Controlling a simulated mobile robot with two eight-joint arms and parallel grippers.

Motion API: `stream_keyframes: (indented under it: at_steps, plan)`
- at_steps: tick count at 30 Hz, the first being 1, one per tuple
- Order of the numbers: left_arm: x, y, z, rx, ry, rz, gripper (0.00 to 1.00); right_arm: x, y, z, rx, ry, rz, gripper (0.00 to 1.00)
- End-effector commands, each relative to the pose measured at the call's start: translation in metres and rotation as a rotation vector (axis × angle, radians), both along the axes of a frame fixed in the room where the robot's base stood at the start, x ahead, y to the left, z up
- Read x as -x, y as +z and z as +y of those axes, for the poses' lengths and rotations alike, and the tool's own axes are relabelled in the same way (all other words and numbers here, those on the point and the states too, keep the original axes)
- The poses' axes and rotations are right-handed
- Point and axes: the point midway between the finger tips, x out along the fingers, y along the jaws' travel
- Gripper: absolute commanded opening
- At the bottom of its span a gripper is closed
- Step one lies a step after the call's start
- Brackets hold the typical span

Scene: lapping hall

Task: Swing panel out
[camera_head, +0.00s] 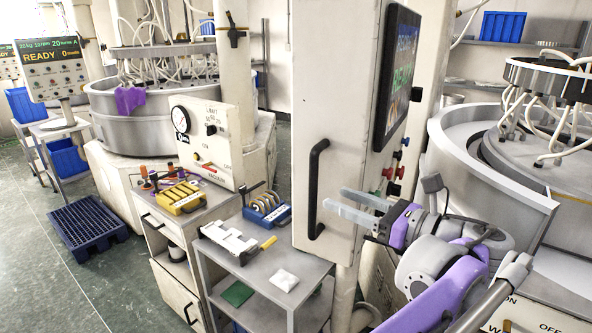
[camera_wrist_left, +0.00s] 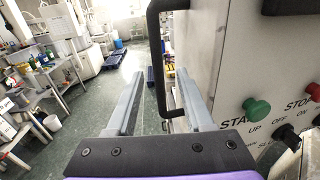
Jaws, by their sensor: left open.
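The panel (camera_head: 335,80) is a tall off-white box with a dark screen (camera_head: 397,75) on its right side. A black vertical bar handle (camera_head: 314,190) is on its front face. My left gripper (camera_head: 335,198) is open, its two pale flat fingers pointing left, with the tips just right of the handle in the head view. In the left wrist view, the handle (camera_wrist_left: 156,65) appears in the gap between the fingers of my left gripper (camera_wrist_left: 160,73). It looks unclasped; contact cannot be told. My right gripper is not in view.
A grey trolley (camera_head: 262,262) with a white rack and blue holder stands below left of the panel. A lapping machine (camera_head: 450,150) is close on the right. Green and red buttons (camera_wrist_left: 257,108) sit beside the handle. Open floor (camera_head: 50,215) lies at far left.

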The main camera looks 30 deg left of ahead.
Motion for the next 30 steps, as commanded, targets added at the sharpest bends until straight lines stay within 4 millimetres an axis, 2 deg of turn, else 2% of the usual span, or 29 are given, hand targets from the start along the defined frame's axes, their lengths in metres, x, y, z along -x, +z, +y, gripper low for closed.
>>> stream_keyframes:
  at_steps: [2,5,15,21,30]
  plan:
    - [-0.001,0.005,-0.002,-0.018,0.003,0.008,0.52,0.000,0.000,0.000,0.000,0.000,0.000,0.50]
    - [-0.003,0.006,0.007,-0.024,0.007,0.011,0.52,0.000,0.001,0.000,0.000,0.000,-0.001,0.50]
    - [-0.011,0.006,0.069,-0.021,0.008,0.008,0.52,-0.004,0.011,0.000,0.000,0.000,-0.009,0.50]
    - [-0.015,0.005,0.095,-0.020,0.005,0.008,0.52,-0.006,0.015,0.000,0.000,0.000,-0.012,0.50]
    - [-0.017,0.005,0.104,-0.019,0.003,0.008,0.52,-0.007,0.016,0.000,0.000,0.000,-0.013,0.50]
